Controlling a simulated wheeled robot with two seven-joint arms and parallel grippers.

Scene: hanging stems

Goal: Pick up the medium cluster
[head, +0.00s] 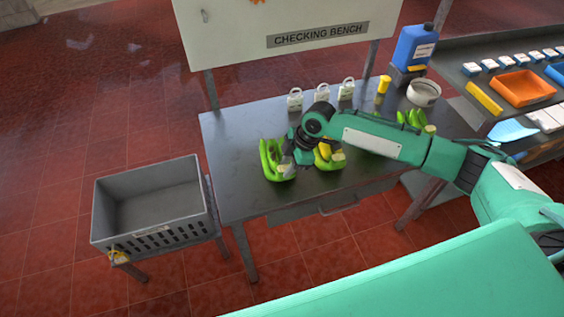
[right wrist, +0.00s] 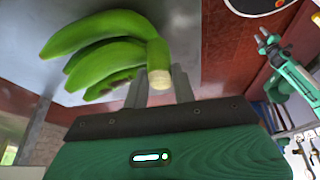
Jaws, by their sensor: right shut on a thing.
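Green banana clusters lie on the checking bench in the head view: a left one (head: 271,160), a middle one (head: 329,163) and a right one (head: 413,120) partly behind my arm. The left one looks the larger of the front two; I cannot tell surely which is the medium one. My right gripper (head: 290,162) is down at the right side of the left cluster. In the right wrist view a green cluster (right wrist: 112,50) has its pale cut crown at my right gripper's fingers (right wrist: 160,90), which are shut on it. My left gripper does not show in the head view.
A grey crate (head: 150,232) stands left of the bench (head: 235,185). An orange tray (head: 523,88) is at the right. The bench's left end is clear.

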